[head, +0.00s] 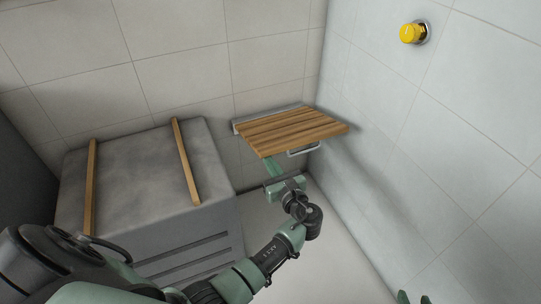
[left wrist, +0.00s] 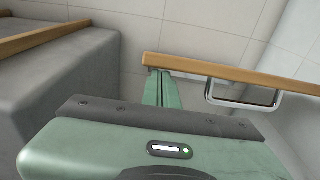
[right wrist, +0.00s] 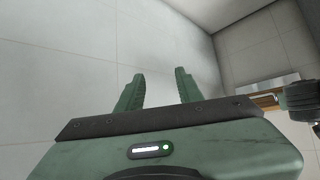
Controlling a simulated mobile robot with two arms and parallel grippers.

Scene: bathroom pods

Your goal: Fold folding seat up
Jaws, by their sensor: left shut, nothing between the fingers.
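The folding seat (head: 292,130) has wooden slats and is mounted on the far wall near the corner. It is folded down, roughly level. A grey metal handle (head: 303,150) hangs at its front edge and also shows in the left wrist view (left wrist: 243,97). My left gripper (head: 271,166) is shut and empty, with its fingertips at or just under the seat's front edge, left of the handle. In the left wrist view the fingertips (left wrist: 159,73) overlap the edge; contact cannot be told. My right gripper (right wrist: 158,82) is open and empty, facing bare wall tiles; its tips (head: 412,298) show at the bottom right.
A large grey block (head: 140,165) with two wooden strips stands left of the seat. A yellow knob (head: 411,33) is on the right wall. The floor (head: 275,215) below the seat is clear around my left arm.

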